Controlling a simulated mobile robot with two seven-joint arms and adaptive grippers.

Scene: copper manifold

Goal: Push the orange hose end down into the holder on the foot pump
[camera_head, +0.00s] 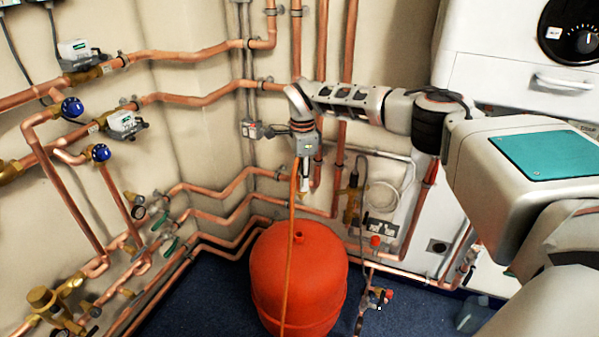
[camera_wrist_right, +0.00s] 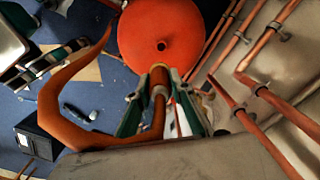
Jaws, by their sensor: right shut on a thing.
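My right gripper (camera_head: 304,190) points down above the red tank and is shut on the orange hose. In the right wrist view its two green-edged fingers (camera_wrist_right: 160,108) close around the hose near its end. The orange hose end (camera_wrist_right: 160,76) sticks out past the fingertips, with a yellowish rim. The rest of the orange hose (camera_head: 290,255) hangs down in front of the tank, and it curves out to the left in the right wrist view. I cannot make out the foot pump or its holder for certain in either view. My left gripper is out of view.
The red tank (camera_head: 312,285) stands on blue carpet (camera_head: 210,298) below the gripper, with a small hole on top. Copper pipes and valves (camera_head: 135,220) line the left wall. A white boiler (camera_head: 520,80) hangs at the right. A black box (camera_wrist_right: 37,136) lies on the floor.

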